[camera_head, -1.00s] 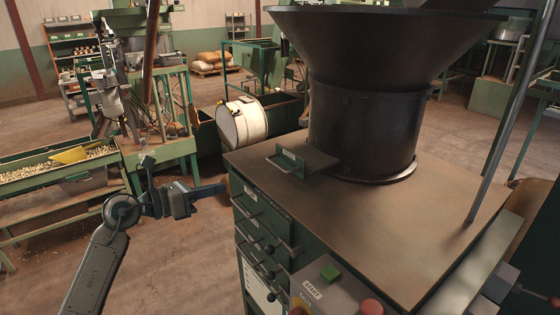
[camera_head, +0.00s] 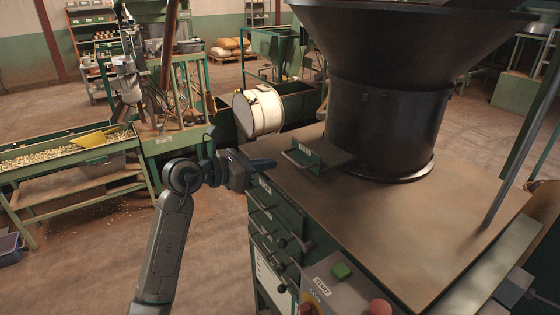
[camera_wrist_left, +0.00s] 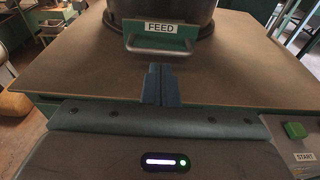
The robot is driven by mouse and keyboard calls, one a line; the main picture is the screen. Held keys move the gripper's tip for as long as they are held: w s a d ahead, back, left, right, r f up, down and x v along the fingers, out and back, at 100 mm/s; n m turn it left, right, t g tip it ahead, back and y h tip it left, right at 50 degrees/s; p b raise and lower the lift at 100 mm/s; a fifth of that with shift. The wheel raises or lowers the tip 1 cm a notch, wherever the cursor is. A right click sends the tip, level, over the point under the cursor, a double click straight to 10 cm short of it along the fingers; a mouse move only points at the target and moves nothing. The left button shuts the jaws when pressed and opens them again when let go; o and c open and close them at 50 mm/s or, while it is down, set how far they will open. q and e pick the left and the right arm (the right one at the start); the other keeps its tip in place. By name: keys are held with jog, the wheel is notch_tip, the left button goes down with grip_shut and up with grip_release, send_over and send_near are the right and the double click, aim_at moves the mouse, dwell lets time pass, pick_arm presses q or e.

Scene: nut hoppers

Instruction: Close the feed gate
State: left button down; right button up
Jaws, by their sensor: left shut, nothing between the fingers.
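The feed gate is a dark green plate (camera_head: 322,155) that sticks out of the base of the black hopper (camera_head: 385,120) over the table top. It has a metal bar handle (camera_head: 298,157). In the left wrist view the handle (camera_wrist_left: 164,46) and the FEED label (camera_wrist_left: 171,28) show straight ahead, beyond the fingertips. My left gripper (camera_head: 272,163) is shut and empty at the left edge of the table top, a short gap from the handle. Its closed fingers (camera_wrist_left: 160,85) point at the handle. My right gripper is not in view.
A green START button (camera_head: 341,271) and a red button (camera_head: 380,307) sit on a box at the table's front. Levers (camera_head: 282,243) line the cabinet's left side. The table top right of the gate is bare.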

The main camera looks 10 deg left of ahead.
aim_at(291, 160)
pick_arm(q)
jog(key=x, duration=0.4)
jog(key=shift+w+d, duration=0.15)
jog(key=shift+d, duration=0.05)
jog(key=shift+f, duration=0.1)
